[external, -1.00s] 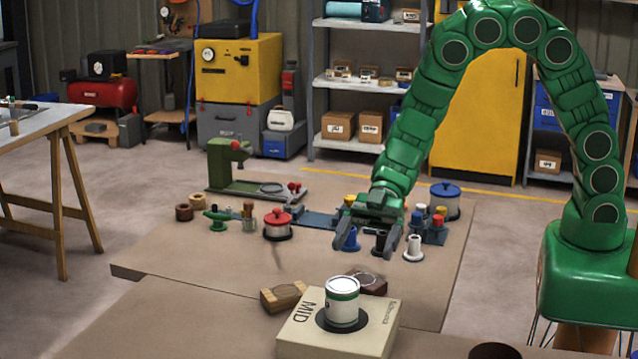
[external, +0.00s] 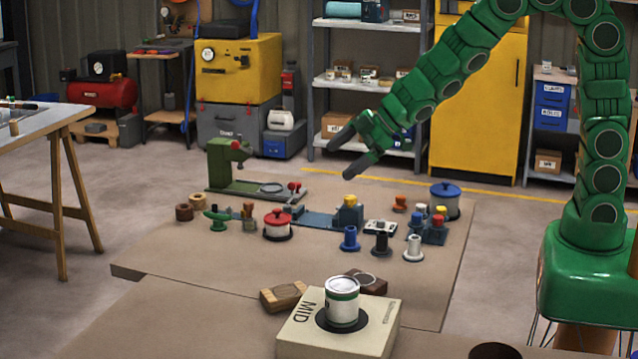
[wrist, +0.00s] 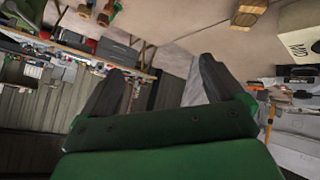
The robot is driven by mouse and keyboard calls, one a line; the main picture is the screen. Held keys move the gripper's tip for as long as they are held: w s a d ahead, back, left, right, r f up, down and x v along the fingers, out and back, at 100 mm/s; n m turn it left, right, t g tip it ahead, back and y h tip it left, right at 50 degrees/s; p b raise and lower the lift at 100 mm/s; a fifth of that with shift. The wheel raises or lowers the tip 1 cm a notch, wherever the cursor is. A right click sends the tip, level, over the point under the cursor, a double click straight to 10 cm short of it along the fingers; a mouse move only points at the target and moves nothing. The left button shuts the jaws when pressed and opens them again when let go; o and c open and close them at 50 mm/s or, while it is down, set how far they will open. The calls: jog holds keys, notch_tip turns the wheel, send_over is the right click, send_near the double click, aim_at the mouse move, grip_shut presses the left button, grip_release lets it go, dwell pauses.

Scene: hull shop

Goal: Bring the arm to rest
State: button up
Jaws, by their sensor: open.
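My green arm reaches in from the right in the external view. My gripper (external: 352,155) is open and empty, raised in the air above the far part of the brown mat (external: 215,262), with its dark fingers pointing left. In the wrist view my gripper (wrist: 160,85) shows two dark fingers spread apart with nothing between them. The wrist picture is tilted, with the shop wall and floor behind the fingers.
Below lie a blue spool (external: 349,240), a black spool (external: 381,244), a white spool (external: 413,249), a red-lidded pot (external: 278,226) and a green press (external: 225,170). A can (external: 342,300) stands on the MID box (external: 370,340). Shelves (external: 365,85) and a yellow cabinet (external: 480,100) stand behind.

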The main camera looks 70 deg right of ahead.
jog(key=s+d+r+m+g+h, duration=0.2)
jog(key=s+d+m+h, duration=0.15)
jog(key=s+d, duration=0.45)
jog(key=s+d+r+m+g+h, duration=0.2)
jog(key=s+d+m+h, duration=0.15)
jog(key=s+d, duration=0.5)
jog(key=s+a+m+g+y, duration=0.1)
jog(key=s+a+g, duration=0.1)
jog(key=s, duration=1)
jog(key=s+a+r+m+g+y, duration=0.1)
jog(key=s+a+g+y, duration=0.1)
jog(key=s, duration=1.1)
jog(key=a+g, duration=0.1)
jog(key=g, duration=0.1)
jog(key=shift+a+r+m+g+y, duration=0.2)
jog(key=shift+m+g+y, duration=0.1)
jog(key=shift+m, duration=0.1)
